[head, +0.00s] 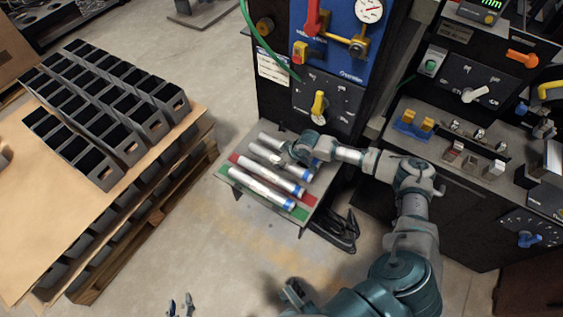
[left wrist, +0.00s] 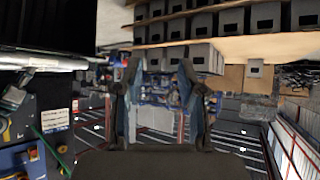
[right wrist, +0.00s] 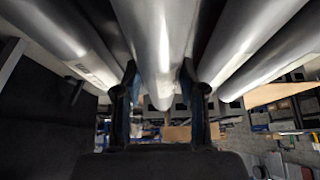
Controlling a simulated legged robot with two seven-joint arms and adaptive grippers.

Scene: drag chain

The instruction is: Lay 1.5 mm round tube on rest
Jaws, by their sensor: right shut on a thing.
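Several pale grey round tubes lie side by side on a small rest (head: 223,172) with red and green strips. One tube (head: 262,188) lies along the green strip and another (head: 270,173) along the red strip; both have blue bands near their right ends. My right gripper (head: 303,151) is over the rear tubes and shut on one tube, which runs between its fingers in the right wrist view (right wrist: 160,45). Other tubes flank it on both sides. I cannot read any diameter. My left gripper (head: 180,306) is at the bottom edge, open and empty in the left wrist view (left wrist: 160,90).
A pallet (head: 150,225) with cardboard and rows of dark bins (head: 105,95) stands at left. A machine panel (head: 335,95) with knobs and a gauge rises behind the rest. A black bench (head: 460,135) with controls is at right. Floor in front is clear.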

